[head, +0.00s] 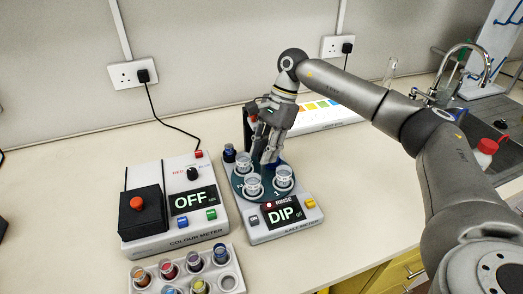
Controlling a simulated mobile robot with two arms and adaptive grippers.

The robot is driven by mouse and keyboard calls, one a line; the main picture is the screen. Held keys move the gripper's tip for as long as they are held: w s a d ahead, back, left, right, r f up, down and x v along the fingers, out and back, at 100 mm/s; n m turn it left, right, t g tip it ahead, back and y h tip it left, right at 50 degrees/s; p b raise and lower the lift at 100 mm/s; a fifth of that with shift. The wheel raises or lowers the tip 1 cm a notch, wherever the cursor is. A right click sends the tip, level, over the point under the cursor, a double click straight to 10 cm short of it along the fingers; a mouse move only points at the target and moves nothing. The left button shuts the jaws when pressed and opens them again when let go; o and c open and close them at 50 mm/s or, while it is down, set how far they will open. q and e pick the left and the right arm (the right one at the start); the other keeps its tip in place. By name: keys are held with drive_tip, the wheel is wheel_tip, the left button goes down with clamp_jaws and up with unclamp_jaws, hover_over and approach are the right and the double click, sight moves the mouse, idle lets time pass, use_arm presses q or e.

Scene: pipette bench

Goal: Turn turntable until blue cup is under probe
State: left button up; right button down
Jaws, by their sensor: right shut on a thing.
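The teal turntable (238,187) sits on the salt meter (288,228), whose display reads DIP. Three clear-rimmed cups stand on it: one at the back left (243,162), one at the front (253,186) and one at the right (284,178). I cannot tell which of them is blue. My right gripper (264,156) points down at the back of the turntable and is shut on a part there, which its fingers mostly hide. A dark blue piece shows beside the fingertips. I cannot make out the probe clearly. My left gripper is not in view.
The colour meter (152,237), reading OFF, stands close on the left. A rack (229,283) with several coloured vials is in front. A small dark bottle (229,153) stands behind the turntable's left side. A sink and tap (462,62) are at the far right. The bench right of the salt meter is clear.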

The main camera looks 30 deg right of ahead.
drive_tip(key=shift+w+r, duration=0.1)
drive_tip(key=c, duration=1.2)
unclamp_jaws()
